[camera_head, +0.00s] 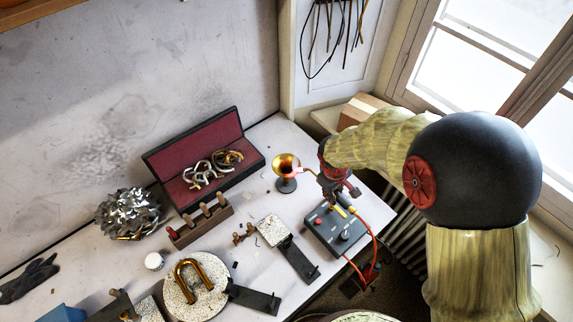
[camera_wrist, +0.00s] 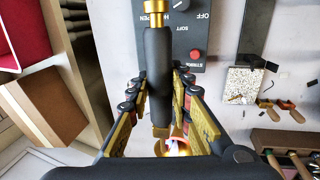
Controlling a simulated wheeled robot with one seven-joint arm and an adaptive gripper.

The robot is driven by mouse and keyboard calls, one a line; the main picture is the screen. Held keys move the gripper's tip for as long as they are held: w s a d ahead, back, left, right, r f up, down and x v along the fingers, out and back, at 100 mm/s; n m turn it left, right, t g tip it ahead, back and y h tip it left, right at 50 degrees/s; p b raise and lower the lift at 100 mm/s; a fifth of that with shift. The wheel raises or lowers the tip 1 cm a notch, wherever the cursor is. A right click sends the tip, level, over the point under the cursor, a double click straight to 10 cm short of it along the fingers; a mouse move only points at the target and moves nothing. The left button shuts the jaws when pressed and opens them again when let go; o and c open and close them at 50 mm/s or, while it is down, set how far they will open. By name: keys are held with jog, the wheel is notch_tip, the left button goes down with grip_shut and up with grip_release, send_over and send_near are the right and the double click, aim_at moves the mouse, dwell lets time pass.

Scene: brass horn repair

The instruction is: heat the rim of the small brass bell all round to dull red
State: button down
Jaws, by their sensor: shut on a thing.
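The small brass bell (camera_head: 287,162) stands mouth-up on a dark stand (camera_head: 286,185) near the back of the bench. My gripper (camera_head: 337,183) is just right of it, shut on a dark torch handle with a brass end (camera_wrist: 157,75). A pale flame (camera_head: 300,171) meets the right side of the bell's rim, with a pinkish-red glow there. The rest of the rim looks brass-coloured. In the wrist view the flame and part of the bell (camera_wrist: 178,148) show low between my fingers. The bell's lower part is hidden there.
A grey control box (camera_head: 335,231) with knobs and red hoses sits near the bench edge. Left are an open red-lined case (camera_head: 235,131), a wooden tool block (camera_head: 203,225) and a metal shavings heap (camera_head: 128,213). A curved brass tube (camera_head: 190,273) lies in front.

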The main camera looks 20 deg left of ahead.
jog(key=shift+w, duration=1.7)
jog(key=shift+a, duration=0.1)
dwell(0.6)
jog(key=shift+w+a, duration=0.4)
jog(key=shift+a, duration=0.25)
jog(key=shift+w+a, duration=0.4)
jog(key=shift+a, duration=0.3)
jog(key=shift+w+a, duration=0.4)
jog(key=shift+a, duration=0.25)
jog(key=shift+s+a, duration=0.1)
dwell(0.4)
jog(key=shift+s+a+b, duration=0.15)
jog(key=shift+s+a, duration=0.2)
jog(key=shift+a, duration=0.3)
jog(key=shift+s+a+b, duration=0.1)
jog(key=shift+s+a, duration=0.3)
jog(key=shift+a, duration=0.3)
jog(key=shift+s+a+b, duration=0.15)
jog(key=shift+s+a, duration=0.2)
jog(key=shift+a, duration=0.3)
jog(key=shift+s, duration=0.15)
jog(key=shift+s+b, duration=0.3)
jog(key=shift+s, duration=2)
